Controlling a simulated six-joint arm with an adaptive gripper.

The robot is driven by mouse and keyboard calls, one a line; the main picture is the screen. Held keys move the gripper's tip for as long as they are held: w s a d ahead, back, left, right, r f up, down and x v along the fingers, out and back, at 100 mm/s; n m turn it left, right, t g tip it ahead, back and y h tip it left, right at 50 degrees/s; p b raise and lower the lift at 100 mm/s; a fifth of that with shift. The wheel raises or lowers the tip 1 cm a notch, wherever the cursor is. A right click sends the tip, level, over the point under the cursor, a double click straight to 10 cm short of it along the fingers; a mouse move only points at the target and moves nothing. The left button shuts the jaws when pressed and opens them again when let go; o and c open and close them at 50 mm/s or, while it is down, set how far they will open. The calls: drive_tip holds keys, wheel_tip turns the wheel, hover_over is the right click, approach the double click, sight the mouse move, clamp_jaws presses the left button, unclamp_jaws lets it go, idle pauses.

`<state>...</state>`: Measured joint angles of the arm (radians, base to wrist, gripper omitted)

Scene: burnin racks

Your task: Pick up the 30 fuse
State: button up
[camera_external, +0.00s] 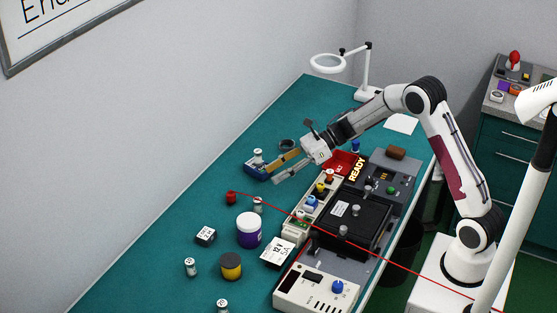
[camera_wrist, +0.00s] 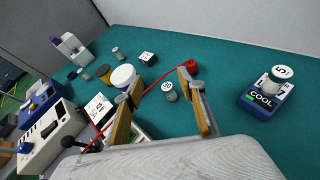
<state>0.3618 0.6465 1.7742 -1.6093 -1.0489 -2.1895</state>
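A small silver-and-white cylinder with a dark-marked top, its number looking like 30, stands upright on the green table as the 30 fuse (camera_wrist: 171,92). In the external view the 30 fuse (camera_external: 257,205) stands behind the white-and-purple jar. My gripper (camera_wrist: 160,80) is open and empty, its two tan-and-grey fingers wide apart. In the wrist view the fuse shows between the fingertips, apart from both. In the external view my gripper (camera_external: 272,173) hangs above the table, farther back than the fuse and near the blue COOL block.
A red piece (camera_wrist: 191,65) with a red line lies close to the fuse; the line crosses the table. The blue COOL block (camera_wrist: 265,101) holds another fuse (camera_wrist: 281,74). The jar (camera_external: 249,230), a yellow-and-black jar (camera_external: 231,266) and rack equipment (camera_external: 345,235) are nearby.

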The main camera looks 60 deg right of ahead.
drive_tip(key=shift+s+a+r+n, duration=0.1)
drive_tip(key=shift+a+r+n, duration=0.1)
drive_tip(key=shift+n, duration=0.4)
approach(258, 207)
drive_tip(key=shift+w+a+f, duration=0.1)
drive_tip(key=shift+w+a, duration=0.1)
drive_tip(key=shift+w, duration=0.4)
drive_tip(key=shift+w+a+f, duration=0.15)
drive_tip(key=shift+w, duration=0.4)
drive_tip(key=shift+x, duration=0.9)
drive_tip(key=shift+w+a+f, duration=0.1)
drive_tip(key=shift+w+a, duration=0.15)
drive_tip(key=shift+a, duration=0.05)
drive_tip(key=shift+a, duration=0.1)
